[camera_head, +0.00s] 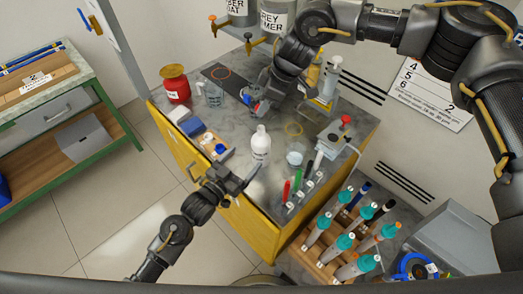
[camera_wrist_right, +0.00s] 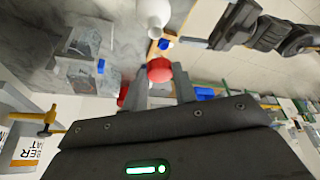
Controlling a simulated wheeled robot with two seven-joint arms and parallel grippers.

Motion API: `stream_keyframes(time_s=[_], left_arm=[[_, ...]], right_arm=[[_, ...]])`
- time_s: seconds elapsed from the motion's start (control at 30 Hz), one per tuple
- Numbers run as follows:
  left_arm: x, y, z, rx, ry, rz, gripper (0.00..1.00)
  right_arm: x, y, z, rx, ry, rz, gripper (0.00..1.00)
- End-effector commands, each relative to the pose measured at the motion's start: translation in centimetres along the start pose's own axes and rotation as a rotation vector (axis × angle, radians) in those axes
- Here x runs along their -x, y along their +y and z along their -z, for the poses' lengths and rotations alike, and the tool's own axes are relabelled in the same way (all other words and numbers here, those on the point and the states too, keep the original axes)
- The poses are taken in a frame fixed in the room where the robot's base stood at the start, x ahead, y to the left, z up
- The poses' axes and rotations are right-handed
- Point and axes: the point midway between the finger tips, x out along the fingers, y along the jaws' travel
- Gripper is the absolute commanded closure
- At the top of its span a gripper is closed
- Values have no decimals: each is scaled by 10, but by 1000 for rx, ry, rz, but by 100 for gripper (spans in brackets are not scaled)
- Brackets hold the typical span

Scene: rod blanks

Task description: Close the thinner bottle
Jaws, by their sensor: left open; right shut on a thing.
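A white bottle (camera_head: 260,146) stands upright on the grey table; its top is narrow and white, and whether it is open I cannot tell. It also shows at the top of the right wrist view (camera_wrist_right: 153,14). My right gripper (camera_head: 260,104) is shut on a red cap (camera_wrist_right: 160,70), held between the fingertips behind the bottle in the head view. My left gripper (camera_head: 241,184) is open and empty at the table's front edge, just below the bottle and apart from it; it also shows in the wrist view (camera_wrist_right: 195,43). Which bottle is thinner is unclear.
A red jar (camera_head: 175,86) stands at the back left. A wooden tray (camera_head: 228,153) with small blue and white items lies left of the bottle. A glass beaker (camera_head: 295,157) stands right of it. Coloured markers (camera_head: 297,180) and a tube rack (camera_head: 328,262) are at the lower right.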

Motion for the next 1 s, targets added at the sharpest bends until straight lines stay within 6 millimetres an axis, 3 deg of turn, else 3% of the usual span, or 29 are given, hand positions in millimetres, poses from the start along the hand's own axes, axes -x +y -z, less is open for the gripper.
stream_keyframes(time_s=[0.3,0.5,1.0], left_arm=[[-60,0,1,0,1,0,16],[-85,0,1,0,1,1,16],[-97,0,0,0,0,0,16]], right_arm=[[0,0,0,0,0,0,93],[0,0,0,1,0,0,93],[0,0,0,0,0,0,93]])
